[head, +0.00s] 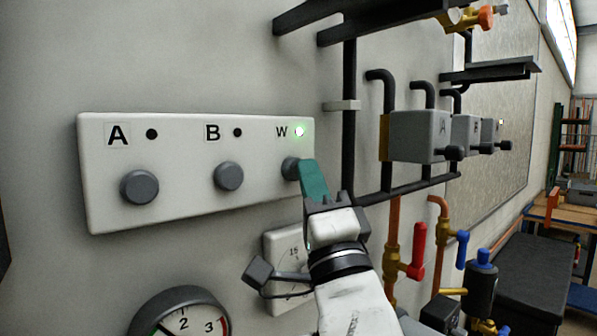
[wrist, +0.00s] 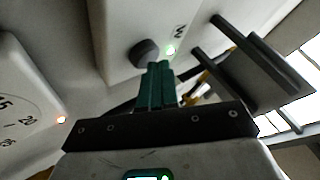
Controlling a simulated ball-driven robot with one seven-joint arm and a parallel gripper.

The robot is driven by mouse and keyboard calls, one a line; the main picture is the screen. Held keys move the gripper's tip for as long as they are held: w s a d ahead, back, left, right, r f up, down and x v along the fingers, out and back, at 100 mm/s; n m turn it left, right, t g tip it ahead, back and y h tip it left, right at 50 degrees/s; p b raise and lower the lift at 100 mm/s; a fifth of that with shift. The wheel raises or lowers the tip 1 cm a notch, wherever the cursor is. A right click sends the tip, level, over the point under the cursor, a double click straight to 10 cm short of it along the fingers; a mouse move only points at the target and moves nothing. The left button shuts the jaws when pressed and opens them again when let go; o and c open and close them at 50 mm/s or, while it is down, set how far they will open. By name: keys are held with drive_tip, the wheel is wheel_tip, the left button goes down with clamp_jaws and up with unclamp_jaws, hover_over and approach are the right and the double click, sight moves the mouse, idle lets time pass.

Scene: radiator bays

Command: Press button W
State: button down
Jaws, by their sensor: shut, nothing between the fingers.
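Button W (head: 290,168) is a grey round knob at the right end of a white panel (head: 180,207) on the wall.
Button A (head: 139,187) and button B (head: 228,176) sit to the left on the same panel, with dark lamps. Black pipes (head: 349,120) and grey boxes (head: 419,135) are to the right. Dials (head: 180,318) and a red-handled valve (head: 418,250) are below.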

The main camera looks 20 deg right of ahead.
drive_tip(key=s+d+p, duration=0.1)
drive_tip(key=s+d, duration=0.1)
drive_tip(key=s, duration=0.3)
drive_tip(key=shift+s, duration=0.35)
idle(2.1)
